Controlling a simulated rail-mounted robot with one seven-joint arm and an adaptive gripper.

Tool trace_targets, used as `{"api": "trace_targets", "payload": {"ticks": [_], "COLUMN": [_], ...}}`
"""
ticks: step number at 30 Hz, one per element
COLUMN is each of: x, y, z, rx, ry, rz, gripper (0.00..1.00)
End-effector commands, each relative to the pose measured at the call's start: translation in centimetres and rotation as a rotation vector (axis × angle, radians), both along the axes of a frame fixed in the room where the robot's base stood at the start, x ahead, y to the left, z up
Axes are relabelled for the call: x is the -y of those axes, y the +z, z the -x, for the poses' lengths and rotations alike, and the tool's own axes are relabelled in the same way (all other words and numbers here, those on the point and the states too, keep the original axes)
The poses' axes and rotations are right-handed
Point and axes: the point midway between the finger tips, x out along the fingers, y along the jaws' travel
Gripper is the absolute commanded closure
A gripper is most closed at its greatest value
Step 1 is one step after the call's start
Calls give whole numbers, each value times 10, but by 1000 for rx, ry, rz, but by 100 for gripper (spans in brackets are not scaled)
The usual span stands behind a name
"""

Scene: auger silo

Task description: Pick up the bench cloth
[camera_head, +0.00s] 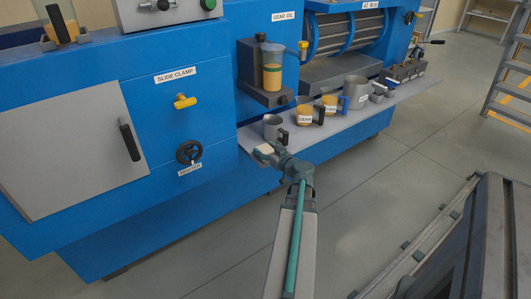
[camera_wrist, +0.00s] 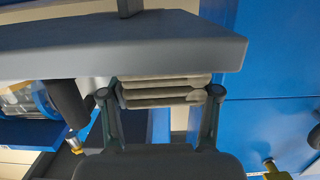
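The bench cloth is a beige folded pad of several layers. In the head view the cloth (camera_head: 264,149) lies at the near left end of the grey shelf (camera_head: 335,120). In the wrist view, which looks upside down, the cloth (camera_wrist: 165,92) is against the shelf slab (camera_wrist: 120,45), between my two fingers. My gripper (camera_wrist: 160,93) is spread wide, one finger at each end of the cloth. I cannot tell whether the fingers touch it. In the head view my gripper (camera_head: 268,154) is at the shelf's front edge, partly hiding the cloth.
A grey mug (camera_head: 272,127) with a dark handle stands just behind the cloth. Two amber cups (camera_head: 305,114) (camera_head: 329,104) and a larger grey jug (camera_head: 356,92) stand farther along the shelf. The blue machine (camera_head: 180,130) rises behind. The floor in front is clear.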

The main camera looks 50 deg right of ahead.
Motion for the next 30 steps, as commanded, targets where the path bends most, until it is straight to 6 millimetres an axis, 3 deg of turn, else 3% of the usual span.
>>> {"api": "trace_targets", "payload": {"ticks": [1,5,19,24,30], "x": [0,0,0,0,-21], "y": [0,0,10,32,64], "z": [0,0,0,0,20], "rx": [0,0,-1,0,1], "ry": [0,0,0,0,-1], "rz": [0,0,2,3,3], "gripper": [54,73,74,74,74]}}
